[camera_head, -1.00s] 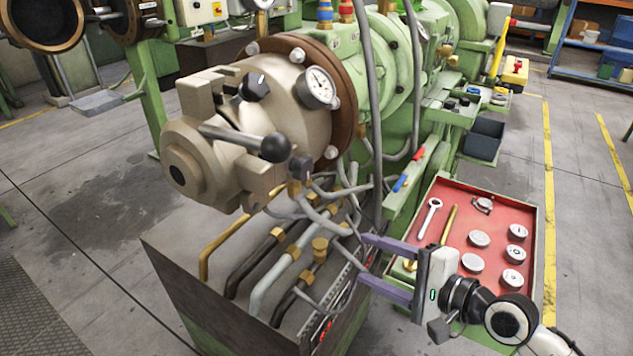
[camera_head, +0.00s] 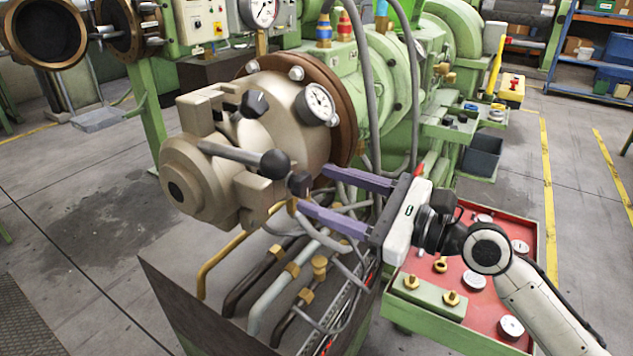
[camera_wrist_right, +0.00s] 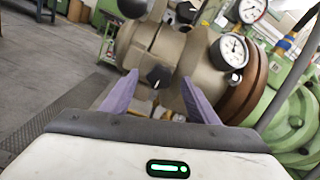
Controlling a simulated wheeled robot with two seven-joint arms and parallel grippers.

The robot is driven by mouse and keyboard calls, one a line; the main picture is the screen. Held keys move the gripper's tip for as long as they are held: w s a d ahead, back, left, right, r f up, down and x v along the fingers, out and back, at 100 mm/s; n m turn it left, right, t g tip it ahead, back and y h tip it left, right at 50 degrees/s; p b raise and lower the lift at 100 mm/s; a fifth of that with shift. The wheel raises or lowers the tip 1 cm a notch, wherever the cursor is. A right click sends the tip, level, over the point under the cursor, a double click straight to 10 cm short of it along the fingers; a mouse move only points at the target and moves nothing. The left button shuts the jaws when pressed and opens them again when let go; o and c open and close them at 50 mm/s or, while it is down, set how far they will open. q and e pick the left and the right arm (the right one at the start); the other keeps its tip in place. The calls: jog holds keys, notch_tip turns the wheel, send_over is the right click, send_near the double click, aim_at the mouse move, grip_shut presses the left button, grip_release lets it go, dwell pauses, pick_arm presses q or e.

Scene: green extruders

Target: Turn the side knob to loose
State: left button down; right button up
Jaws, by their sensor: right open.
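The side knob (camera_head: 299,183) is small and black and sits low on the right side of the beige extruder head (camera_head: 220,140). In the right wrist view the knob (camera_wrist_right: 159,76) shows a white mark and lies between the fingertips in the picture. My right gripper (camera_head: 313,189) is open, with one purple finger above and right of the knob and the other below it. The fingers do not visibly press on the knob. In the wrist view both fingers (camera_wrist_right: 159,88) are spread with nothing held. My left gripper is not in view.
A lever with a black ball (camera_head: 275,163) sticks out just left of the knob. Another black knob (camera_head: 254,104) and a gauge (camera_head: 319,102) sit higher on the head. Hoses and pipes (camera_head: 290,268) run below. A red tray (camera_head: 455,290) lies under my right arm.

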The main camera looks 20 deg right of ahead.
aim_at(301, 185)
jog(key=shift+x, duration=1.2)
jog(key=c, duration=1)
jog(key=shift+c, duration=0.2)
